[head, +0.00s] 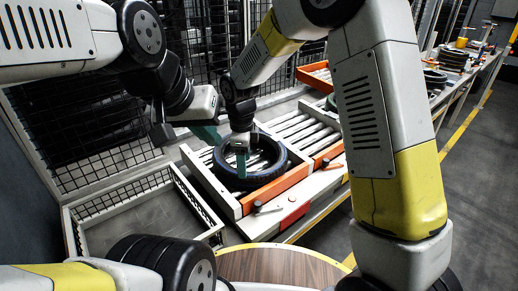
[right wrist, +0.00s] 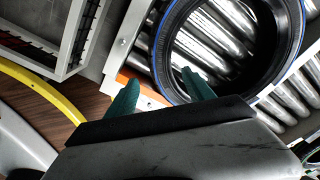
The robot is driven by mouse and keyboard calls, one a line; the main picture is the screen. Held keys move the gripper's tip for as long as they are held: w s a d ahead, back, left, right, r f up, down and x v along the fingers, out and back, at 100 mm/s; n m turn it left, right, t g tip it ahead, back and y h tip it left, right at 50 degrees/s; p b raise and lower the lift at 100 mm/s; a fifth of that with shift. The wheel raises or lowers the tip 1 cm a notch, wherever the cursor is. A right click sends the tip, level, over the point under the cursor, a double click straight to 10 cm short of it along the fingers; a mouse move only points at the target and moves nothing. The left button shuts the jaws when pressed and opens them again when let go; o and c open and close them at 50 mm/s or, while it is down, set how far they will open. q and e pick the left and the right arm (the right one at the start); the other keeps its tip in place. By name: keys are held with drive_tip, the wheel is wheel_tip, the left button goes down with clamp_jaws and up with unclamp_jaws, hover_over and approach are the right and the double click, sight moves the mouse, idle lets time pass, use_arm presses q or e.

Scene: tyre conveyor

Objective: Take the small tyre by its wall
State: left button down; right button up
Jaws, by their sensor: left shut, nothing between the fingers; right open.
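The small tyre (head: 272,172), black with a blue line, lies flat on the roller conveyor inside the rails. It also shows in the right wrist view (right wrist: 160,50). My right gripper (head: 241,164) is open, pointing down at the tyre's near-left part. In the right wrist view its teal fingers (right wrist: 162,80) appear on either side of the tyre's wall, one outside by the orange rail, one over the opening. How deep they reach and whether they touch is unclear. My left gripper (head: 208,133) is shut and empty, above and left of the tyre.
An empty grey mesh-walled bin (head: 150,215) stands left of the conveyor. An orange rail (head: 275,190) edges the conveyor's near side. A round wooden table (head: 275,265) with a yellow rim is in front. A wire fence (head: 95,120) stands behind.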

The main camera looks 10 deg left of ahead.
drive_tip(key=f, duration=0.7)
drive_tip(key=shift+w+d+f, duration=0.15)
drive_tip(key=shift+w+f, duration=0.05)
drive_tip(key=shift+w, duration=0.1)
clamp_jaws()
drive_tip(key=shift+w+r, duration=0.1)
drive_tip(key=shift+r, duration=0.05)
